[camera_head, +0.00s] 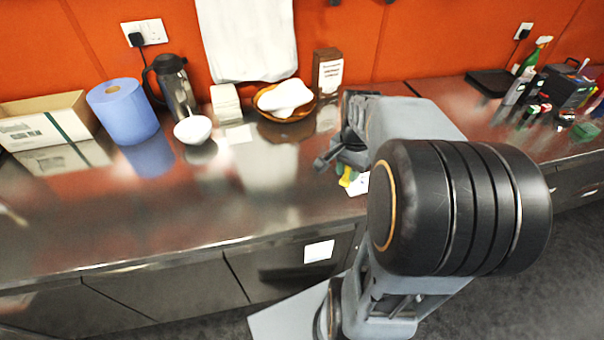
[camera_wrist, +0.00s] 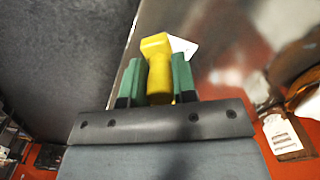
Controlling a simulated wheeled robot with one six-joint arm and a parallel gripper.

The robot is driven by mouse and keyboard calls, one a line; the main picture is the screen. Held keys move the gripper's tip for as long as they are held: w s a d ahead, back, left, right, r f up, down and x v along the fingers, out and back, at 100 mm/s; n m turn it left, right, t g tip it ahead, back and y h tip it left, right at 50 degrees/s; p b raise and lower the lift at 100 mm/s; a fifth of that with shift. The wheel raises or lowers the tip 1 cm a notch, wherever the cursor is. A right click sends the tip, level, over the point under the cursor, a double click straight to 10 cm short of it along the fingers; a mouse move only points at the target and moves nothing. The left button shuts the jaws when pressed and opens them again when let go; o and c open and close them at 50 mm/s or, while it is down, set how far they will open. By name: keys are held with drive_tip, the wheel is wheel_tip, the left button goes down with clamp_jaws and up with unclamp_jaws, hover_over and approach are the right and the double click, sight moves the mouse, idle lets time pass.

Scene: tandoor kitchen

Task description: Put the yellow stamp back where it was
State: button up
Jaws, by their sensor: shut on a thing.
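The yellow stamp (camera_wrist: 158,72) is between the two green fingers of my gripper (camera_wrist: 160,82) in the wrist view. The fingers are shut on it, and its blocky yellow end shows beyond them. In the head view a small bit of the yellow stamp (camera_head: 346,178) shows below my gripper (camera_head: 341,167), over the front part of the steel counter (camera_head: 270,205). A white card or paper (camera_head: 358,185) is right beside the stamp; it also shows in the wrist view (camera_wrist: 184,47). I cannot tell whether the stamp touches the counter or the paper. My arm hides the counter behind it.
A blue paper roll (camera_head: 123,112), a steel jug (camera_head: 175,88), a white bowl (camera_head: 193,130), a basket with white cloth (camera_head: 268,113) and a brown box (camera_head: 327,72) stand along the back. Bottles (camera_head: 530,60) stand at the far right. The counter's front left is clear.

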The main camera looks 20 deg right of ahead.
drive_tip(key=w+a+f, duration=0.1)
drive_tip(key=w+f, duration=0.1)
drive_tip(key=w, duration=0.1)
drive_tip(key=w+a+f+p, duration=0.1)
drive_tip(key=w+a+f, duration=0.1)
drive_tip(key=w+f, duration=0.1)
drive_tip(key=w+a+f+p, duration=0.1)
drive_tip(key=w+f, duration=0.2)
drive_tip(key=w, duration=0.2)
drive_tip(key=shift+w+a, duration=0.1)
drive_tip(key=shift+a, duration=0.3)
drive_tip(key=shift+w+a+f, duration=0.2)
drive_tip(key=shift+w+f, duration=0.25)
drive_tip(key=shift+f, duration=1.85)
drive_tip(key=shift+f, duration=0.1)
drive_tip(key=shift+f, duration=0.15)
drive_tip(key=o, duration=0.8)
drive_tip(key=shift+c, duration=0.2)
